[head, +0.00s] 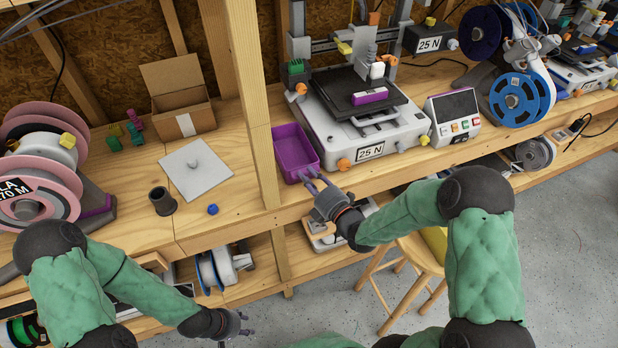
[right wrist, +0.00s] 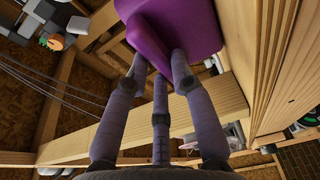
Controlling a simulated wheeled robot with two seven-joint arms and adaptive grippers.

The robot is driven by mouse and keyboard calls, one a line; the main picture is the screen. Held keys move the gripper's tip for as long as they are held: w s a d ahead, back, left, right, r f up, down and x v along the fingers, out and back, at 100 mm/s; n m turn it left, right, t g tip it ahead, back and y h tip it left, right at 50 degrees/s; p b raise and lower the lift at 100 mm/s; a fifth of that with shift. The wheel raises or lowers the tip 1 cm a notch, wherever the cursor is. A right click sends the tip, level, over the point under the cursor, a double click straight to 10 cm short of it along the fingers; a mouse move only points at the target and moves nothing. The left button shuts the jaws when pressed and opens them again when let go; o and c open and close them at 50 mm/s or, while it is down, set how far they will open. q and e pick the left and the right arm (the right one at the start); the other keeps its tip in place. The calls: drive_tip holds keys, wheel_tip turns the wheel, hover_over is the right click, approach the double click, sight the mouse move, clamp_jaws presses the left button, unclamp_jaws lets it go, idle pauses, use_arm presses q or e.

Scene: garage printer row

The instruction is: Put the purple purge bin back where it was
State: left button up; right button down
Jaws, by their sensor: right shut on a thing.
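The purple purge bin (head: 293,149) is an open, empty-looking rectangular tub in the head view. It is between the wooden post and the left side of the near 3D printer (head: 345,135), by the bench's front edge. My right gripper (head: 312,183) is shut on the bin's near wall. In the right wrist view its fingers (right wrist: 163,72) clasp the purple wall of the bin (right wrist: 183,28). I cannot tell whether the bin's base rests on the bench. My left gripper (head: 243,325) is low at the bottom of the head view, away from the bin; its opening is unclear.
The wooden post (head: 255,100) stands close left of the bin. The printer holds a small purple block (head: 370,96) on its bed. Left of the post are a cardboard box (head: 180,95), a light plate (head: 195,170), a dark cup (head: 162,201) and a blue knob (head: 213,209).

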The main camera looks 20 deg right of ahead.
drive_tip(key=c, duration=1.1)
unclamp_jaws()
drive_tip(key=shift+o, duration=0.2)
drive_tip(key=shift+r+p, duration=0.15)
drive_tip(key=shift+p, duration=0.15)
drive_tip(key=p+v, duration=0.1)
drive_tip(key=v, duration=1.1)
